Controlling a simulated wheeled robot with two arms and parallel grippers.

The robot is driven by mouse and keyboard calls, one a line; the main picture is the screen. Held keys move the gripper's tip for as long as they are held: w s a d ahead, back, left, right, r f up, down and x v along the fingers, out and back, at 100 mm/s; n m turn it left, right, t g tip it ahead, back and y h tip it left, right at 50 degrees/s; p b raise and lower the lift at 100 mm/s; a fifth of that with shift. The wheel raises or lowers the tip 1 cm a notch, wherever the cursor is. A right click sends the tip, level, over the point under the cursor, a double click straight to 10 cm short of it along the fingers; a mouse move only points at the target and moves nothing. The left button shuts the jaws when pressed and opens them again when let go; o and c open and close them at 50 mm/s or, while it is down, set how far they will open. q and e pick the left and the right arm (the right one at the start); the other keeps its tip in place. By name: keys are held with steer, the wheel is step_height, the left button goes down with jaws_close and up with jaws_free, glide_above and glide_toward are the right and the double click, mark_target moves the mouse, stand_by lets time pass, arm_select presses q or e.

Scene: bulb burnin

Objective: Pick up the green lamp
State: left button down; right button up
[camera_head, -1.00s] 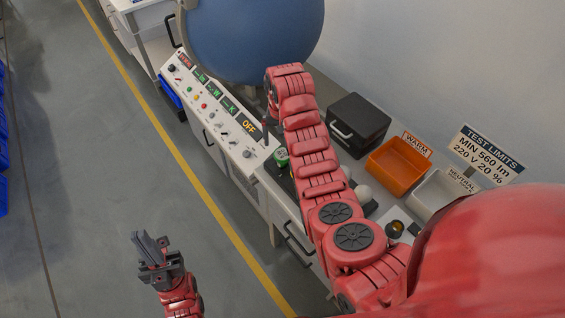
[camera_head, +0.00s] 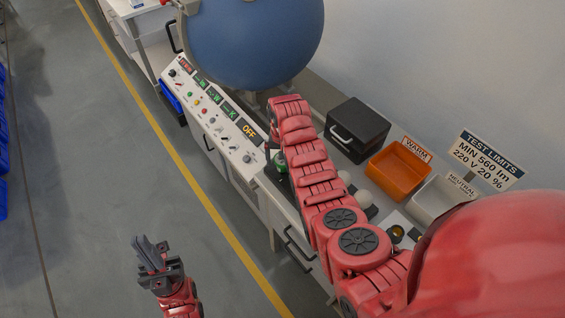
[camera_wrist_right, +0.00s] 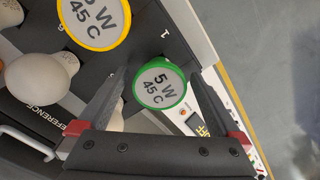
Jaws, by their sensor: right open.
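The green lamp (camera_wrist_right: 160,83) shows in the right wrist view as a round grey face marked "5 W 45 C" inside a green rim. It sits at the dark rack (camera_wrist_right: 85,85), near the number 1. My right gripper (camera_wrist_right: 158,74) is open, with one finger on each side of the lamp in this view; I cannot tell if they touch it. In the head view the green lamp (camera_head: 281,161) is small and partly hidden by my right arm, which also hides most of the right gripper. My left gripper (camera_head: 152,254) is low over the floor, away from the bench, and looks empty.
A yellow-rimmed lamp (camera_wrist_right: 95,20) and white bulbs (camera_wrist_right: 38,78) are close to the right gripper. On the bench are a sloped control panel (camera_head: 215,115), a big blue sphere (camera_head: 255,40), a black case (camera_head: 357,128), an orange bin (camera_head: 398,168) and a pale bin (camera_head: 435,200).

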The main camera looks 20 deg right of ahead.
steer(key=c, duration=1.3)
